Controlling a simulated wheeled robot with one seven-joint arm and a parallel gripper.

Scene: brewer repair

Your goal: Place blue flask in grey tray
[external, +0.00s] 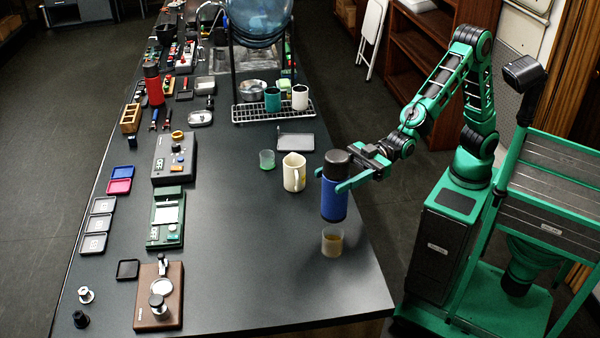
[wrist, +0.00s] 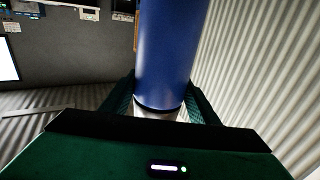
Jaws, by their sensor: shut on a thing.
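The blue flask (external: 334,200) with a dark cap is upright near the right edge of the dark counter. My gripper (external: 332,180) is shut around its upper body, just below the cap. In the wrist view the blue flask (wrist: 172,50) stands between the fingers (wrist: 162,100). The flask appears to be held above the counter, but its exact height is unclear. A flat grey tray (external: 296,141) lies farther back and left of the flask, with nothing seen on it. Several small grey trays (external: 97,223) lie along the left edge of the counter.
A glass of amber liquid (external: 332,243) stands just in front of the flask. A wire rack (external: 245,112) with cups is behind the flat tray. The counter's middle front is clear.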

